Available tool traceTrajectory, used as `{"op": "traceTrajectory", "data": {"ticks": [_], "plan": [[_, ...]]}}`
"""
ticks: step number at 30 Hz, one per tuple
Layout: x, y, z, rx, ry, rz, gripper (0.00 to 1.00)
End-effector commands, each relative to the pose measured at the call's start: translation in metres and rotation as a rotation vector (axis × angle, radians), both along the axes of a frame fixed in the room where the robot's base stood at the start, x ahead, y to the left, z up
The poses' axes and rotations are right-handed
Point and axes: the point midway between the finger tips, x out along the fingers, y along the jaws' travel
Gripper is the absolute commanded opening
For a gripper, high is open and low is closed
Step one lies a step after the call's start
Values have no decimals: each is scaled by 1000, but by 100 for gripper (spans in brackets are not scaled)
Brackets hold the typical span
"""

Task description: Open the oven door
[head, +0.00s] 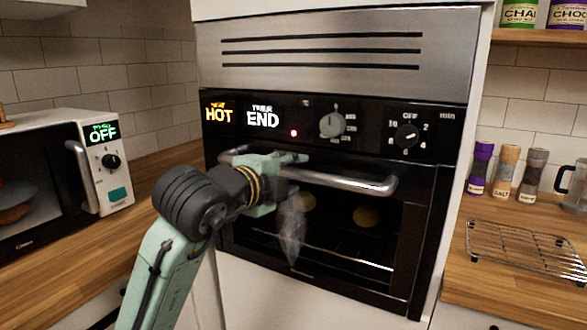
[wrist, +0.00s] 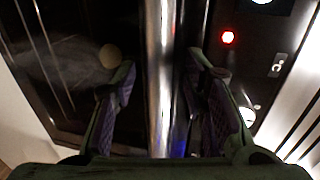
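The black built-in oven's door (head: 385,245) looks shut in the head view, with its glass front showing a rack and round pale items inside. Its silver bar handle (head: 350,182) runs across the top of the door. My gripper (head: 297,168) is at the left-middle part of this handle. In the wrist view the handle (wrist: 160,110) passes between the two fingers of my gripper (wrist: 162,75). The fingers are apart, with a gap visible on each side of the bar. Part of the handle is hidden behind my gripper in the head view.
The oven panel (head: 290,128) shows HOT and END, and pale steam hangs before the glass. A microwave (head: 115,195) stands on the left counter. A wire rack (head: 525,252), shakers (head: 506,170) and a glass jug (head: 575,188) are on the right counter.

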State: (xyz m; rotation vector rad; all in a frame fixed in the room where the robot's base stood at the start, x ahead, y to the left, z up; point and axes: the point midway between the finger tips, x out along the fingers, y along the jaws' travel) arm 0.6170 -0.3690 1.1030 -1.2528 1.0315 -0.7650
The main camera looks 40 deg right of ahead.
Motion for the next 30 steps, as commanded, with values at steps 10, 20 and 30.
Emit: {"op": "traceTrajectory", "data": {"ticks": [10, 20, 30], "plan": [[6, -15, -4, 0, 1, 1, 40], [6, -14, -4, 0, 1, 1, 26], [6, -14, -3, 0, 1, 1, 4]]}}
